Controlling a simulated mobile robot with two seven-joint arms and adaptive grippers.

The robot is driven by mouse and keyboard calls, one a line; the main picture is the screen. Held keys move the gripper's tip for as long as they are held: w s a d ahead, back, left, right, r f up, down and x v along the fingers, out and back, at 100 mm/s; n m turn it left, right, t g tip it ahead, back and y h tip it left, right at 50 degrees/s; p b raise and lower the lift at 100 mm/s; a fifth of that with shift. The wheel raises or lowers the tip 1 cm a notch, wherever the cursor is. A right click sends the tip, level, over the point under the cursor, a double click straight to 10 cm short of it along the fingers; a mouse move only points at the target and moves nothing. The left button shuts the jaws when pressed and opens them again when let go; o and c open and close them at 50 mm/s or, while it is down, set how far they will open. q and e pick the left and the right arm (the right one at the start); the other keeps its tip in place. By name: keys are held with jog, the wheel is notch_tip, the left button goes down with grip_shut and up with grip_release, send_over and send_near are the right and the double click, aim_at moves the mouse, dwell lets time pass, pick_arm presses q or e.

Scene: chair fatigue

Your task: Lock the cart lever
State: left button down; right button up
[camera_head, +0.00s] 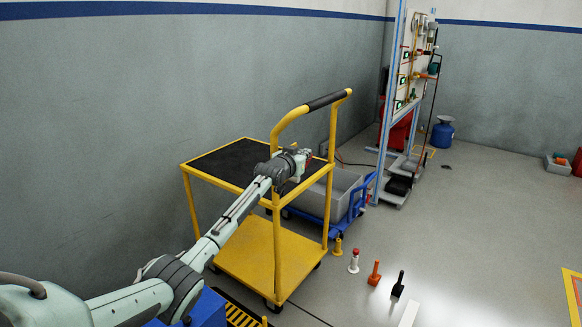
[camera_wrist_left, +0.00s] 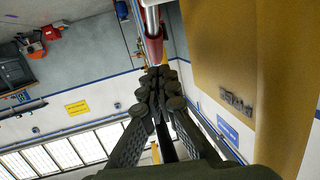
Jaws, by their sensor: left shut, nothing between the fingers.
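The yellow cart (camera_head: 262,250) has a dark top shelf (camera_head: 225,160) and stands near the wall. My left arm reaches over its top, and the left gripper (camera_head: 300,162) is at the right end of the top shelf, below the push handle. In the left wrist view, the left gripper (camera_wrist_left: 160,85) is shut and empty. A red sleeve on a silver rod (camera_wrist_left: 153,45), which may be the cart lever, is just beyond its fingertips; I cannot tell if they touch. A yellow cart surface (camera_wrist_left: 235,60) fills the right side. My right gripper is not in view.
The cart's push handle (camera_head: 325,100) rises over the gripper. A grey bin on a blue trolley (camera_head: 340,195) stands behind the cart. Several small coloured objects, including an orange one (camera_head: 375,274), stand on the floor to the right.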

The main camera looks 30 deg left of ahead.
pick_arm(q)
jog(key=shift+w+f, duration=0.15)
jog(key=shift+w, duration=0.2)
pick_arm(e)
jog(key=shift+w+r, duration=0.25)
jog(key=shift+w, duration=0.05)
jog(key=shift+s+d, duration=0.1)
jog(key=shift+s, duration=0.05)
